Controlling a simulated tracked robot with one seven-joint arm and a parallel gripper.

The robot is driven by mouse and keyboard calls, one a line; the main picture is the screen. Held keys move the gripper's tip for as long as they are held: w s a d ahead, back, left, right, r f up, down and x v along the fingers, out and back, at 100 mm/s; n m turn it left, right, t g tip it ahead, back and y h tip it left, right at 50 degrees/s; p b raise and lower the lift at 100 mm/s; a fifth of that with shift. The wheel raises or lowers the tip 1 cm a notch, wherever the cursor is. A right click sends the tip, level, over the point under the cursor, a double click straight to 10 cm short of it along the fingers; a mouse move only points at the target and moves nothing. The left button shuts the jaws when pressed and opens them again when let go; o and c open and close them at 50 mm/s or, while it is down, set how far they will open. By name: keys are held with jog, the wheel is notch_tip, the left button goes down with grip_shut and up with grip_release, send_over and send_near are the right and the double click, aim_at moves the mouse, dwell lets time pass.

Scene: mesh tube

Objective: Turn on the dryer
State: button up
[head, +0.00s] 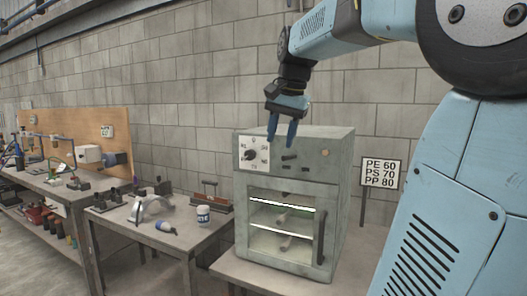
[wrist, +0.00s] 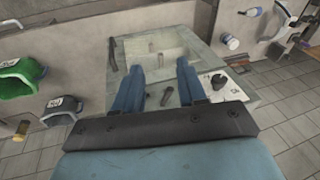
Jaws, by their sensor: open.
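The dryer (head: 343,190) is a grey-green box on a table in the head view. Its glass door is shut, with a dark upright handle (head: 320,238) on the right and shelves holding pale pieces inside. The control panel has a white plate with a black dial (head: 251,155) at left, small dark switches (head: 290,157) in the middle and a small orange lamp (head: 323,152) at right. My gripper (head: 281,139) is open and empty, fingers pointing down, in front of the upper panel. In the wrist view, the dial (wrist: 217,81) lies right of the fingers and a dark switch (wrist: 167,95) shows between them.
A sign (head: 381,174) reading PE 60, PS 70, PP 80 stands right of the dryer. A table at left holds a white jar (head: 203,214) and tools. Green (wrist: 20,78) and dark bins show at left in the wrist view.

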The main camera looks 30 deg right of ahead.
aim_at(289, 158)
jog(key=w+d+r+m+g, duration=0.1)
jog(key=w+d+r+m, duration=0.55)
jog(key=w+d, duration=0.2)
jog(key=shift+n, duration=0.35)
jog(key=x, duration=1.3)
jog(key=shift+s+d+f, duration=0.15)
jog(key=shift+s+f, duration=0.05)
jog(key=shift+s, duration=0.2)
grip_shut()
